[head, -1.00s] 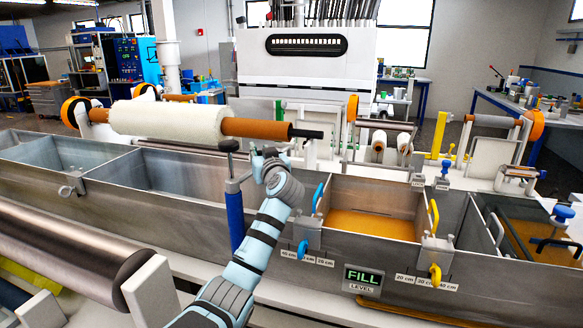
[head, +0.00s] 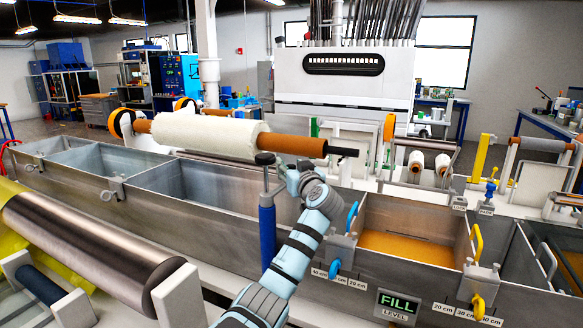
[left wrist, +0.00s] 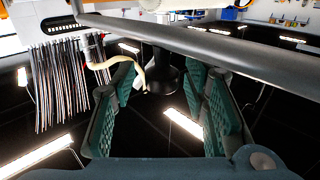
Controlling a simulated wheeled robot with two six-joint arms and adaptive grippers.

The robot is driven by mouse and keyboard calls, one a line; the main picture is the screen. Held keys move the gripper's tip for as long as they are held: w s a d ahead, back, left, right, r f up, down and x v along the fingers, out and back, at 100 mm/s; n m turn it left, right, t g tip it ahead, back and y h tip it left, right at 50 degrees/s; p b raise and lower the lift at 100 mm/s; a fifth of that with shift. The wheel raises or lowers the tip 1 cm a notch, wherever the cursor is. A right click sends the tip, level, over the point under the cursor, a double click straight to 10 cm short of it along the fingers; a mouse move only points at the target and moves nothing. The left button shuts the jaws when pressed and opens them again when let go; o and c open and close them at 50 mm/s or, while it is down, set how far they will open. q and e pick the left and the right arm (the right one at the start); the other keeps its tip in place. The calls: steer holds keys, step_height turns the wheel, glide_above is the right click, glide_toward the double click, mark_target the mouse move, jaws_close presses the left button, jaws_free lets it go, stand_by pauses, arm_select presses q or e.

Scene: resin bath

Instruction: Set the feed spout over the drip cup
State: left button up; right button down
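The likely feed spout is the fitting on a blue post (head: 267,238) at the near side of the bath, with a black knob (head: 265,159) on a thin stem and a grey arm. My left gripper (head: 290,180) is just right of the stem, partly hidden behind its own wrist. The left wrist view is upside down. There my fingers (left wrist: 162,108) are open, with a dark knob (left wrist: 166,76) between them and a gap on each side. A grey bar (left wrist: 190,38) crosses there. I cannot pick out the drip cup. My right gripper is out of view.
The metal bath (head: 190,240) runs across the view, with an amber-filled compartment (head: 410,248) on the right. A white roll on an orange core (head: 295,144) spans behind my gripper. A FILL sign (head: 398,303) and a blue handle (head: 352,217) are right of my arm.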

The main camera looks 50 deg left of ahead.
arm_select(q)
steer(key=v, duration=1.2)
